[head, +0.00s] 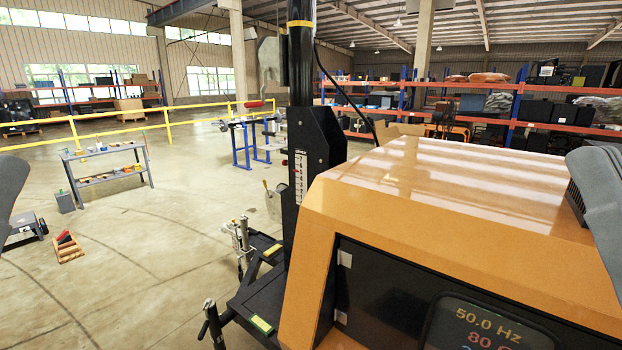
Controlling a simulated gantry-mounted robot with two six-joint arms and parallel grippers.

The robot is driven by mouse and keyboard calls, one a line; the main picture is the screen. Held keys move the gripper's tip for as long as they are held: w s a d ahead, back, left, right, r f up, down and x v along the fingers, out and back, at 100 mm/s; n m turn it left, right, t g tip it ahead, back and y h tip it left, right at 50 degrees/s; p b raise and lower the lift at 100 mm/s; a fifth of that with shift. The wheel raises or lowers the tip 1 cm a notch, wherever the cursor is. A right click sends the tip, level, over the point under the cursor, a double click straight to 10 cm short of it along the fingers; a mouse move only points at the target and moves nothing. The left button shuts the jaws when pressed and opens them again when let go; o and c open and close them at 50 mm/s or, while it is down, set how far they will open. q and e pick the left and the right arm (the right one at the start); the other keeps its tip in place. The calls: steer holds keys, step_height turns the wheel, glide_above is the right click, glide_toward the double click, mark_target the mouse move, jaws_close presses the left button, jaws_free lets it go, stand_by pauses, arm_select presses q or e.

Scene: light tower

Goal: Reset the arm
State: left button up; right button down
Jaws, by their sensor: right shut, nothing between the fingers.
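A light tower with a yellow housing (440,185) and a black mast (300,60) fills the right half of the head view. A dark panel on its front has a lit display (485,325) reading 50.0 Hz. A grey part of my left arm (10,185) shows at the left edge. The left gripper's fingers are out of view.
A grey bench (105,170) stands farther left, with a small wooden crate (67,247) on the floor. A yellow railing (120,135) and loaded shelves (540,110) stand behind. Open concrete floor lies at the left.

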step_height(320, 180, up, 36)
steer(key=p, duration=3.5)
steer(key=shift+w+d+f+p, duration=0.15)
steer(key=shift+f+p, duration=0.05)
steer(key=shift+p, duration=0.1)
